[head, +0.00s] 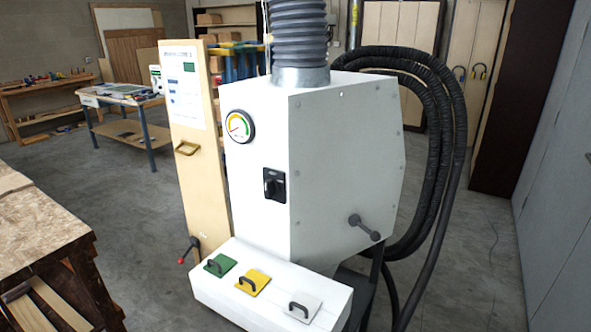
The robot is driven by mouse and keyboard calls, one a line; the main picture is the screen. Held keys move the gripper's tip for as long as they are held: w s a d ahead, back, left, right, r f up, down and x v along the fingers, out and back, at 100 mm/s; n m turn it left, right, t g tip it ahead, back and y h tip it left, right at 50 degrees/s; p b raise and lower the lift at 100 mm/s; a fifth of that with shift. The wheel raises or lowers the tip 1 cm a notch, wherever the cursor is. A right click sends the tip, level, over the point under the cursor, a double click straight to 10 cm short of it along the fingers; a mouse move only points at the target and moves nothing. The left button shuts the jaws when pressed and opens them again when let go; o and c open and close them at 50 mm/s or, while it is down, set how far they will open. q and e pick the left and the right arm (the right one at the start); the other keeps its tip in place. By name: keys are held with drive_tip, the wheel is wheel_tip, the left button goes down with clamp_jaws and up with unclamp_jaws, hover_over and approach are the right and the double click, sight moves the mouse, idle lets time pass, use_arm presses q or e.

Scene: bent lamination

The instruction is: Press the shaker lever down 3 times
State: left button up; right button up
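A white dust-extractor cabinet (315,165) stands in the middle of the head view. A dark grey lever (364,228) with a round knob sticks out from its right side and slopes down to the right. A smaller dark lever (190,250) with a red tip sits at the lower left, by the foot of a wooden panel. No label shows which of these is the shaker lever. Neither of my grippers is in view.
The cabinet front carries a gauge (239,126) and a black rotary switch (274,184). A low white box (270,290) below has green, yellow and white handled plates. Black hoses (452,150) loop at right. A wooden workbench (40,230) stands left. Floor at right is clear.

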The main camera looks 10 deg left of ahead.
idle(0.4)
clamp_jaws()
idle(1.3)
